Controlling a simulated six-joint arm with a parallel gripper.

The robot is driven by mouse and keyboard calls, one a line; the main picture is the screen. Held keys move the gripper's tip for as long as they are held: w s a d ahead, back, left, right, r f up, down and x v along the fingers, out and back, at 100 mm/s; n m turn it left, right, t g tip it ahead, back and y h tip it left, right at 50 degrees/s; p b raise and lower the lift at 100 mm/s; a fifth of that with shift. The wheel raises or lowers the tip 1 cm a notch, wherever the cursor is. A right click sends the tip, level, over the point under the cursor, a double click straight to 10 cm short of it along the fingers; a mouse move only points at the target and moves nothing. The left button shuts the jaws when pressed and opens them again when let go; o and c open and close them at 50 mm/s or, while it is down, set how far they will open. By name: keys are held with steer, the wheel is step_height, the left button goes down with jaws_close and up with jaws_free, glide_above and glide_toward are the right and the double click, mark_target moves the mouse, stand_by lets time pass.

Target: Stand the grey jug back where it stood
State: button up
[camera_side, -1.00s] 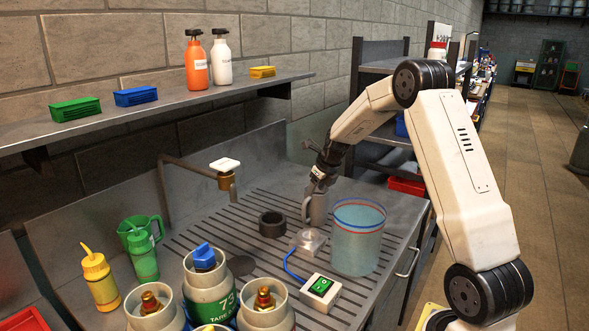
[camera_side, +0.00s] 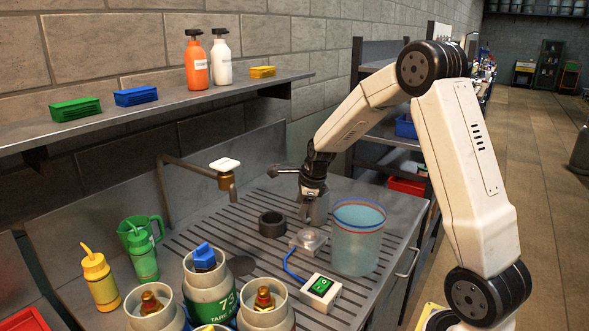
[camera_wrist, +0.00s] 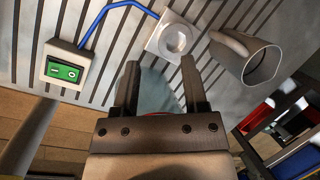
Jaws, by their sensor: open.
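The grey jug (camera_wrist: 243,57) shows at the upper right of the wrist view, its open mouth turned toward the camera. It lies outside my fingers there, to their right.
A translucent blue tub (camera_side: 357,243) stands close to the right of the plate. A green switch box (camera_side: 320,289) with a blue cable lies in front. The slatted board behind the ring is clear.

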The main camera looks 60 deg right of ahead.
steer(key=s+a+f+n, duration=0.1)
steer(key=s+a+n, duration=0.7)
steer(key=n, duration=0.6)
steer(key=s+a+f+n+g, duration=0.1)
steer(key=s+a+n, duration=0.7)
steer(key=a+n, duration=0.4)
steer(key=shift+n+y, duration=0.3)
steer(key=shift+n, duration=0.6)
steer(key=shift+a, duration=0.1)
